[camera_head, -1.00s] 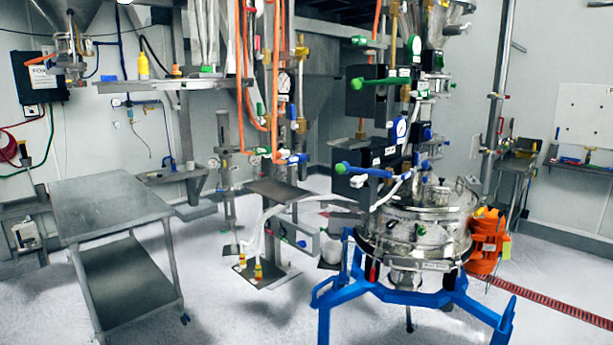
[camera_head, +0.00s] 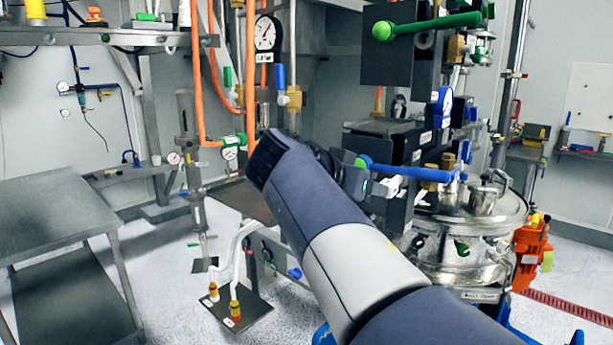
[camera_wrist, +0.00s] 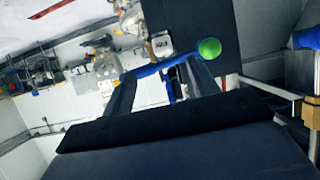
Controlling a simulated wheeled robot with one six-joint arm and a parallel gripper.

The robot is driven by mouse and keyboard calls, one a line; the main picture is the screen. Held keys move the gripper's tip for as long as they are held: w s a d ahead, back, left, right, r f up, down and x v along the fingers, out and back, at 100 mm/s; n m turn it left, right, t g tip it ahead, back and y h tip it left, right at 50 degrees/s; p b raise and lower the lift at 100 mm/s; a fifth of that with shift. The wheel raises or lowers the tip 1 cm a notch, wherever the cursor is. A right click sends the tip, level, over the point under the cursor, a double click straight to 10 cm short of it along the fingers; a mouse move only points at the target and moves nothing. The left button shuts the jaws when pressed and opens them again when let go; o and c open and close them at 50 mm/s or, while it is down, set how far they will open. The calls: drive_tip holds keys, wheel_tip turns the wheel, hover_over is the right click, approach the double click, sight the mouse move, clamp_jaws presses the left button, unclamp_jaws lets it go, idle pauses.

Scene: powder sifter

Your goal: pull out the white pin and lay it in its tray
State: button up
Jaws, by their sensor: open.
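My gripper (camera_wrist: 160,78) is open in the wrist view, its two dark fingers apart with nothing held between them. A blue lever (camera_wrist: 150,69) with a green ball end (camera_wrist: 209,48) crosses the view by the fingertips. In the head view my gripper (camera_head: 350,172) is beside the blue lever (camera_head: 410,172), partly hidden by my arm. A small white piece (camera_head: 386,188) shows just below that lever; I cannot tell whether it is the white pin. I cannot make out the pin's tray in either view.
A steel sifter (camera_head: 470,225) stands at the right with an orange motor (camera_head: 530,255). Dark boxes, a green lever (camera_head: 430,26) and a gauge (camera_head: 267,33) crowd the column. A steel table (camera_head: 50,215) with a bare top is at the left.

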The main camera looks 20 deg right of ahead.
sight(395, 182)
drive_tip(key=x, duration=0.3)
drive_tip(key=p+x, duration=0.1)
drive_tip(key=x, duration=0.3)
drive_tip(key=p+x, duration=0.1)
drive_tip(key=x, duration=0.3)
drive_tip(key=shift+w+r, duration=0.2)
drive_tip(key=shift+r, duration=0.1)
drive_tip(key=shift+c, duration=0.6)
drive_tip(key=c, duration=1)
drive_tip(key=shift+a, duration=0.1)
drive_tip(key=shift+s+a+b, duration=0.3)
drive_tip(key=shift+a+b, duration=0.35)
drive_tip(key=shift+a, duration=0.1)
drive_tip(key=shift+s+a+b, duration=0.3)
drive_tip(key=shift+a+b, duration=0.35)
drive_tip(key=shift+a, duration=0.1)
drive_tip(key=shift+s+a, duration=0.15)
drive_tip(key=shift+a, duration=0.15)
